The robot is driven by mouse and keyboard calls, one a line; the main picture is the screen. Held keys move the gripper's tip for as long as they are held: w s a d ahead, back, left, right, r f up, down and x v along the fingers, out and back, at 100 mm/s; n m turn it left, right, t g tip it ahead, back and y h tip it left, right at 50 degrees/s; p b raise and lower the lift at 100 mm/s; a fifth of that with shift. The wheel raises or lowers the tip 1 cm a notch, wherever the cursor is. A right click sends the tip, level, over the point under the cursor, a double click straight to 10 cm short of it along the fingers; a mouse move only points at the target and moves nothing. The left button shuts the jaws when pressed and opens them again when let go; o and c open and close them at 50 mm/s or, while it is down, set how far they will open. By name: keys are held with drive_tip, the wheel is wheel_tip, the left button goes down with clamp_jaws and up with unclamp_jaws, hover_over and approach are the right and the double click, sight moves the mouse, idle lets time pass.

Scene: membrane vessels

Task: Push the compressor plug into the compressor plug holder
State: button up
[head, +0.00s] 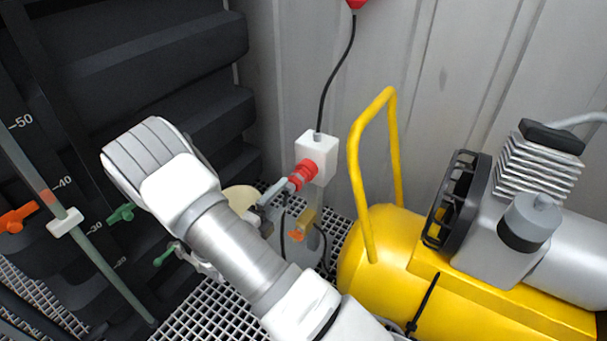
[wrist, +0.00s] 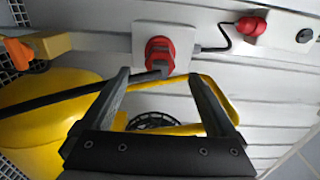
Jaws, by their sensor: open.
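The compressor plug holder is a white box (head: 318,158) with a red round socket, fixed by the container wall. It also shows in the wrist view (wrist: 181,36). A red plug (wrist: 158,56) appears at the socket face, with a thick black cable running left from it; I cannot tell how deep it sits. The red parts also show in the head view (head: 303,173). My gripper (wrist: 163,82) is open, its two grey fingers pointing toward the holder with the plug ahead between them, apparently not gripped. In the head view its fingertips are partly hidden by my arm.
The yellow compressor (head: 385,265) with its tall yellow handle (head: 363,180) stands close right of the holder. An orange-handled valve (head: 297,235) hangs below. Dark vessels (head: 150,60) fill the left. A thin cable rises from the box to another red connector (wrist: 250,26).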

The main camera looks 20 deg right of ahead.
sight(296, 181)
drive_tip(key=shift+x, duration=3.9)
drive_tip(key=shift+p, duration=0.6)
drive_tip(key=shift+c, duration=0.3)
clamp_jaws()
drive_tip(key=shift+s+a, duration=0.1)
drive_tip(key=shift+a, duration=0.05)
drive_tip(key=shift+p+v, duration=0.8)
drive_tip(key=shift+v, duration=2)
